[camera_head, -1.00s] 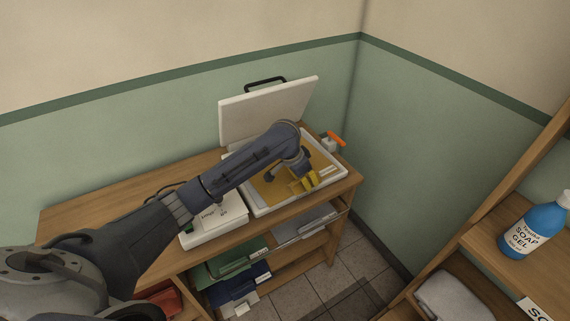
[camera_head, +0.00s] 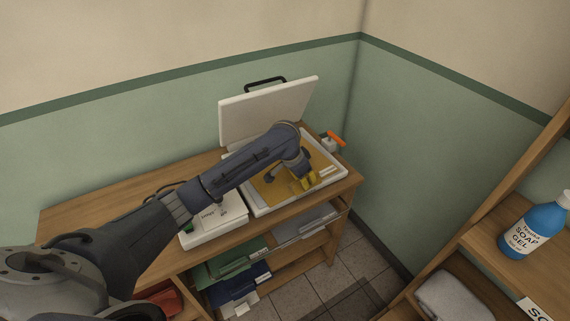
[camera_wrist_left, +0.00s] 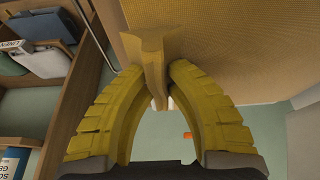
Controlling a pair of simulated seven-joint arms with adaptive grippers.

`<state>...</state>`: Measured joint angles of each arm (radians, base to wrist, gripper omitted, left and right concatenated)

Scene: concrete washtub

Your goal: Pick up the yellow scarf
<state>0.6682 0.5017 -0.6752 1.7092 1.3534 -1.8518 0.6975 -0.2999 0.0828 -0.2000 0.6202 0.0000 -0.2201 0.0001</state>
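The yellow scarf (camera_head: 262,188) lies as a flat mustard cloth in the shallow white base (camera_head: 260,211) under a raised white lid (camera_head: 268,108). My left gripper (camera_head: 304,184), with yellow fingers, is down at its right part. In the left wrist view, the scarf (camera_wrist_left: 220,50) fills the upper part, and a raised fold of it stands between the fingertips of my left gripper (camera_wrist_left: 156,72). The fingertips are closed in against both sides of this fold. The arm hides part of the scarf in the head view. My right gripper is not in view.
A white box (camera_head: 215,222) stands left of the base on the wooden table (camera_head: 90,213). An orange-handled item (camera_head: 335,139) is behind the base's right corner. A blue soap bottle (camera_head: 533,228) stands on the right shelf.

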